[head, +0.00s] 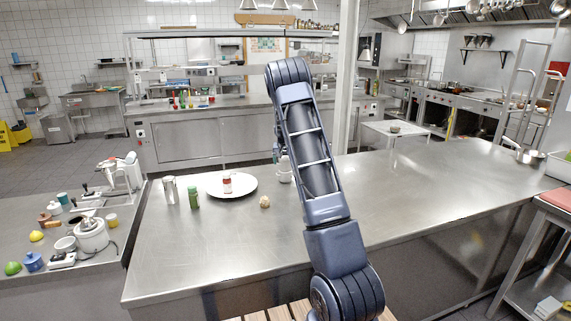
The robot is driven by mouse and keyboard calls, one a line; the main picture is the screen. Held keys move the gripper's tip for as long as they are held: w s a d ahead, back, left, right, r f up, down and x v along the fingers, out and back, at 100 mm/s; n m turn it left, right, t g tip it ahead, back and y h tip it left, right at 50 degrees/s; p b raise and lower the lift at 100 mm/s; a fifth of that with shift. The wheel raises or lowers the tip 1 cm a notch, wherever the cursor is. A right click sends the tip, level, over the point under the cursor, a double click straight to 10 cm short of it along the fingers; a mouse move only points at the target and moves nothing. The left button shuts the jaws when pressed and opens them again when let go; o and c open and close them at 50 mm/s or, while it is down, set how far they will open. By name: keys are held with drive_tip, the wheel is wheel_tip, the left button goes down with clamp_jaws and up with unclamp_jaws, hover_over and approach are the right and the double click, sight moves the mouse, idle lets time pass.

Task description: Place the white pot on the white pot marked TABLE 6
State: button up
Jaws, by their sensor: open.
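A white pot (285,172) stands on the long steel counter, just right of the white plate, its right side partly covered by my arm. My gripper (279,152) is at the pot's upper end, mostly hidden behind my arm; it is open, and I cannot tell whether it touches the pot. No TABLE 6 marking can be read in this view, so I cannot tell which thing bears it. A larger white pot-like vessel (91,236) stands on the left counter among small items.
On the steel counter (420,185) are a white plate (243,189) bearing a small red-and-white jar (227,183), a green can (194,196), a silver can (169,190) and a small beige lump (264,202). The counter right of my arm is largely clear.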

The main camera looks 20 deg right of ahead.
drive_tip(key=s+a+r+y, duration=0.1)
drive_tip(key=s+a+r, duration=0.1)
drive_tip(key=s+r, duration=0.65)
drive_tip(key=s+a+r, duration=0.2)
drive_tip(key=s+r, duration=0.6)
drive_tip(key=r, duration=0.2)
drive_tip(key=s+a+r+n+y, duration=0.1)
drive_tip(key=s+a+r, duration=0.15)
drive_tip(key=s, duration=0.55)
drive_tip(key=s+a+r+n, duration=0.15)
drive_tip(key=s+r, duration=0.25)
drive_tip(key=s, duration=0.5)
drive_tip(key=s+a+f+n, duration=0.1)
drive_tip(key=s+a+f, duration=0.1)
drive_tip(key=s, duration=1.1)
drive_tip(key=s+a+f+n, duration=0.1)
drive_tip(key=s+a+f, duration=0.1)
drive_tip(key=s, duration=1.1)
drive_tip(key=shift+a+t, duration=0.3)
